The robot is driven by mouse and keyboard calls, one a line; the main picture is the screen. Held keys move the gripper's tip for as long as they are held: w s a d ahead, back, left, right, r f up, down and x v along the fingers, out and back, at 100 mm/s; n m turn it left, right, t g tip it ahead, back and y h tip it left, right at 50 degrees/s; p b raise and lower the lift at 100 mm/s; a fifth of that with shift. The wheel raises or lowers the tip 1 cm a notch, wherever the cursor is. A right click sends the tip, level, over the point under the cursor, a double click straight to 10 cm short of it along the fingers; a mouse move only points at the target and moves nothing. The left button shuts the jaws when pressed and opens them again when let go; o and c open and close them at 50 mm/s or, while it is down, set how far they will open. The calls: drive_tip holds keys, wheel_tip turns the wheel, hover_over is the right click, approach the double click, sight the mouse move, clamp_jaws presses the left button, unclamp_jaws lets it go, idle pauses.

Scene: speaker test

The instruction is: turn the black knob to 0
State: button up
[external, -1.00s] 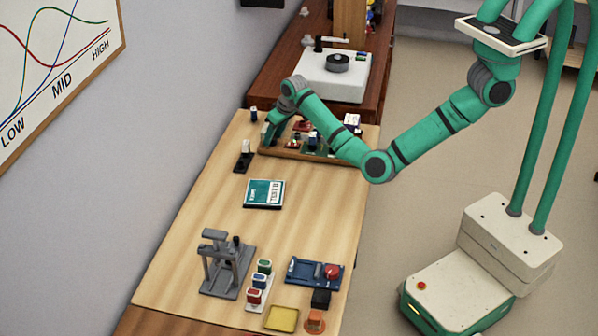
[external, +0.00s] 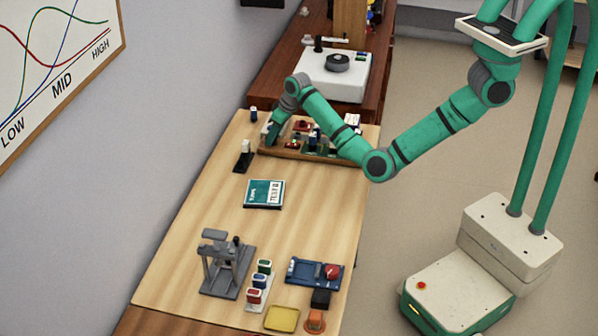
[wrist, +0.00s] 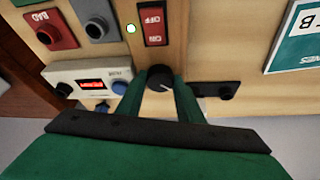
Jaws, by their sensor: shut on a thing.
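The black knob (wrist: 159,77) is in the middle of the wrist view, on the wooden panel (wrist: 172,45). A short pale mark on its face points to the lower right; no dial numbers can be read. My gripper (wrist: 162,88) has its green fingers on either side of the knob and is shut on it. In the external view my gripper (external: 270,134) is down at the left end of the panel on the table, and the knob cannot be made out there.
A white box with a red display (wrist: 91,84) is close on the left, a black part (wrist: 215,90) on the right. A teal box (external: 264,193) lies on the table.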

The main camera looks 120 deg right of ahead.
drive_tip(key=n, duration=0.1)
drive_tip(key=n+t+y, duration=0.1)
drive_tip(key=n, duration=0.3)
drive_tip(key=shift+s+d+y, duration=0.25)
drive_tip(key=shift+y, duration=0.05)
drive_tip(key=shift+n, duration=0.3)
drive_tip(key=shift+t, duration=0.3)
drive_tip(key=o, duration=0.8)
drive_tip(key=shift+c, duration=0.2)
drive_tip(key=shift+r, duration=0.1)
drive_tip(key=v, duration=1)
drive_tip(key=shift+r, duration=0.35)
drive_tip(key=shift+a, duration=0.1)
